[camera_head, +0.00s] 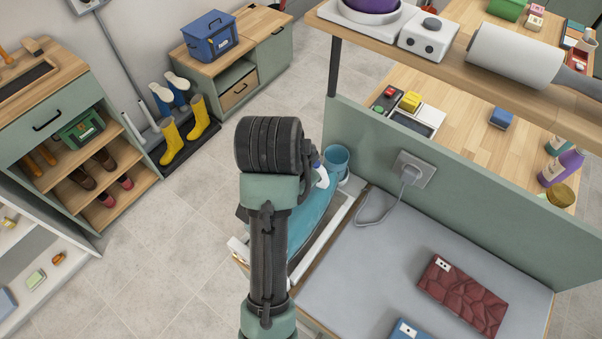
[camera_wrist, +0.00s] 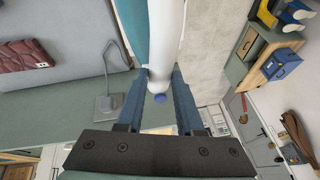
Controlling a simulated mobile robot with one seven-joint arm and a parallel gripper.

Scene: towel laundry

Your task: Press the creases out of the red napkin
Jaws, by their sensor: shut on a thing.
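The red napkin (camera_head: 463,295) lies on the grey pressing surface (camera_head: 370,270) at the lower right of the head view, with crease lines across it and a small white tag. It also shows at the left edge of the wrist view (camera_wrist: 22,56). My gripper (camera_wrist: 163,82) is shut on a white, rounded thing with a blue knob (camera_wrist: 166,45), seemingly the iron's handle. A white and blue part of it (camera_head: 322,176) shows beside my wrist in the head view. My gripper is away from the napkin, up and left of it; its fingers are hidden in the head view.
A plugged socket (camera_head: 411,172) with a grey cord is on the green panel (camera_head: 480,215) behind the surface.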

